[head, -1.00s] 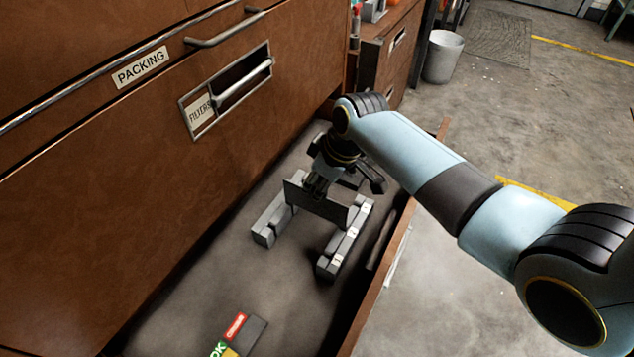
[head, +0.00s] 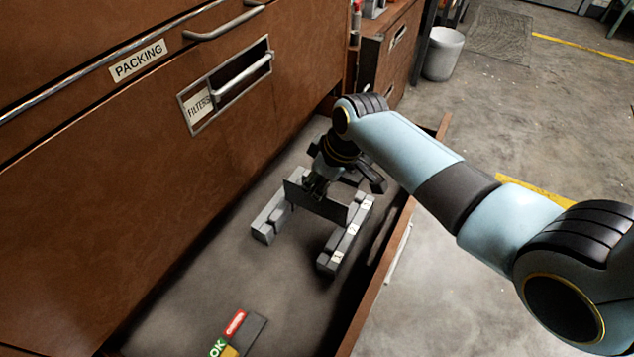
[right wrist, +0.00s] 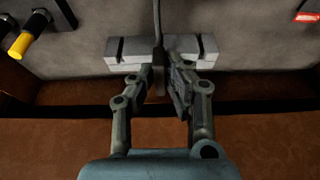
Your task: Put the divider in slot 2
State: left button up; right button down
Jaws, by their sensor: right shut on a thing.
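The divider (head: 334,209) is a thin grey plate standing upright across two grey slotted rails in the open drawer. My right gripper (head: 316,188) is shut on its upper edge from above. The near-side rail (head: 332,262) carries small white number labels, too small to read surely; the other rail (head: 264,230) lies toward the cabinet. In the right wrist view the divider (right wrist: 157,25) is edge-on between my fingers (right wrist: 163,80), around the middle of a slotted rail (right wrist: 130,50). Whether its lower edge is inside a slot is hidden. My left gripper is not in view.
The drawer's side wall (head: 375,285) runs close to the right of the rails. A dark box with red, green and yellow labels (head: 240,335) lies at the near end of the drawer. The drawer floor between is clear. The cabinet front (head: 120,180) stands at left.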

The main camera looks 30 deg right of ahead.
jog(key=shift+f+b, duration=1.3)
jog(key=shift+f, duration=1.1)
dwell(0.3)
jog(key=c, duration=0.9)
grip_release()
jog(key=shift+c, duration=0.2)
jog(key=p+v, duration=0.7)
jog(key=p, duration=0.1)
jog(key=shift+s, duration=0.1)
dwell(0.6)
